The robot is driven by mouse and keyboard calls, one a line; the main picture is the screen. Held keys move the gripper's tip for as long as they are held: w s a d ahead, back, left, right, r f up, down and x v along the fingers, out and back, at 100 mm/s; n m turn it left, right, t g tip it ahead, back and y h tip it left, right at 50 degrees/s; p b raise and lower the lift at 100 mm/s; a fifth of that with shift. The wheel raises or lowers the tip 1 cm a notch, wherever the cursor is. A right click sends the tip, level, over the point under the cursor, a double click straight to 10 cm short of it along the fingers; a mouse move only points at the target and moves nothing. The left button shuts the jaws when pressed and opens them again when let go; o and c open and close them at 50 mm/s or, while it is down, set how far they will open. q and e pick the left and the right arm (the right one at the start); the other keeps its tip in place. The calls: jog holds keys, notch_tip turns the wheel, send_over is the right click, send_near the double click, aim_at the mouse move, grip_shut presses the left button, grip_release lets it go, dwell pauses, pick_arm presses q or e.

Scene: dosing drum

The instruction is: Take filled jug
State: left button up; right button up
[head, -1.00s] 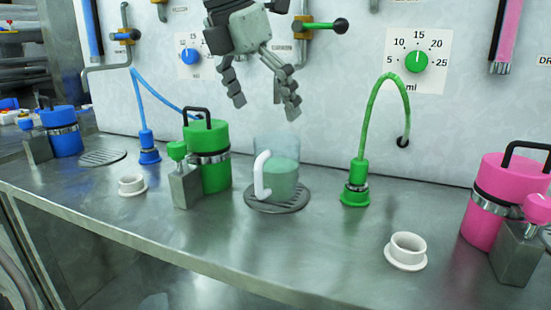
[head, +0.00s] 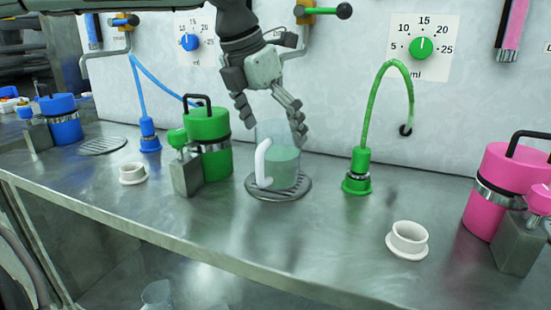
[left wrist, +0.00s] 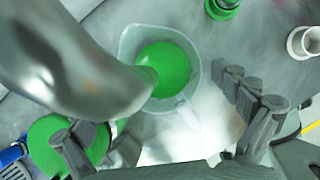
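A clear jug (head: 283,150) with a white handle (head: 262,163) stands upright on a round grey drain grate (head: 278,193), with green-tinted contents. In the left wrist view the jug (left wrist: 126,48) shows from above with bright green liquid inside and its handle pointing down the picture. My left gripper (head: 270,116) is open above the jug, one finger at upper left of it and the other overlapping its top right in the head view. Whether a finger touches the jug I cannot tell. My right gripper is not in view.
A green canister (head: 208,135) stands close left of the jug. A green hose nozzle (head: 358,172) stands to its right. A white ring (head: 407,238) sits at front right, beside a pink canister (head: 505,185). A large grey shape (left wrist: 70,60) blocks part of the wrist view.

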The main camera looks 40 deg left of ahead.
pick_arm(q)
jog(key=c, duration=1.9)
jog(key=shift+c, duration=0.3)
jog(key=shift+r, duration=0.15)
